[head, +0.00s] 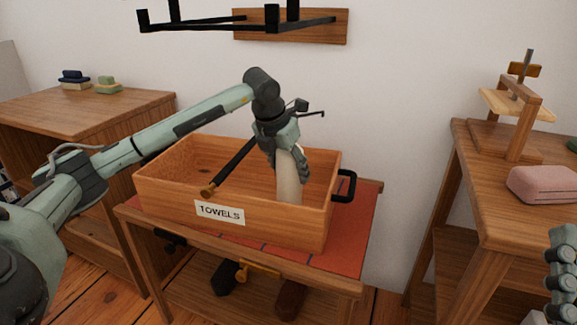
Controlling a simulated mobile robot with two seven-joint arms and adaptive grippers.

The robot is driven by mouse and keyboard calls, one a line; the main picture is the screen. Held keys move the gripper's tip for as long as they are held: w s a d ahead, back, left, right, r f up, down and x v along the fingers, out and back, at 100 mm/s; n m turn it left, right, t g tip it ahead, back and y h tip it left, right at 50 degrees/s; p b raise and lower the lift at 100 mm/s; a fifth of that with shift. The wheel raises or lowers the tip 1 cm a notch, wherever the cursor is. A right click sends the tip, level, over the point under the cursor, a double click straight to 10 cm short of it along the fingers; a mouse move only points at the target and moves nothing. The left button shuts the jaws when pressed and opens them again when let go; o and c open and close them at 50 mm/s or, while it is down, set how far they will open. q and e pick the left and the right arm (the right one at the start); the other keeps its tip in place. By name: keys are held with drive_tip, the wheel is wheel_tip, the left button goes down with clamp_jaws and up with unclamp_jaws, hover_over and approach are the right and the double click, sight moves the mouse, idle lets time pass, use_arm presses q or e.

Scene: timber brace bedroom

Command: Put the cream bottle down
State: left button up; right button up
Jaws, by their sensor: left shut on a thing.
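My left gripper (289,157) points down over the wooden box (165,200) labelled TOWELS and is shut on the cream bottle (288,182). The bottle hangs nearly upright within the box's outline, behind its front wall. The box stands on a small table with a red top (352,225). My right gripper (562,270) shows only in part at the lower right edge, and its jaws cannot be made out.
A dark rod with a brass end (208,190) slants across the box. A black rack (205,27) hangs on the wall above. A wooden cabinet (60,115) stands left. The right table (520,220) holds a pink case (545,184) and a wooden stand (522,130).

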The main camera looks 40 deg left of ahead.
use_arm(q)
drive_tip(key=shift+a+f, duration=0.15)
drive_tip(key=shift+f, duration=0.25)
use_arm(e)
drive_tip(key=shift+s+a+r+t, duration=0.15)
drive_tip(key=shift+s+r+t, duration=0.2)
drive_tip(key=shift+s+t, duration=0.15)
use_arm(q)
drive_tip(key=o, duration=1.4)
use_arm(e)
drive_tip(key=shift+r, duration=0.1)
use_arm(q)
drive_tip(key=shift+s+r, duration=0.15)
drive_tip(key=shift+r, duration=0.25)
drive_tip(key=p+v, duration=0.1)
drive_tip(key=v, duration=1)
drive_tip(key=shift+s+p, duration=0.15)
drive_tip(key=shift+p, duration=0.2)
use_arm(e)
drive_tip(key=f+g, duration=0.1)
drive_tip(key=w+a+f+g, duration=0.1)
drive_tip(key=w+f+g, duration=0.1)
drive_tip(key=shift+a+f, duration=0.2)
drive_tip(key=shift+f, duration=0.05)
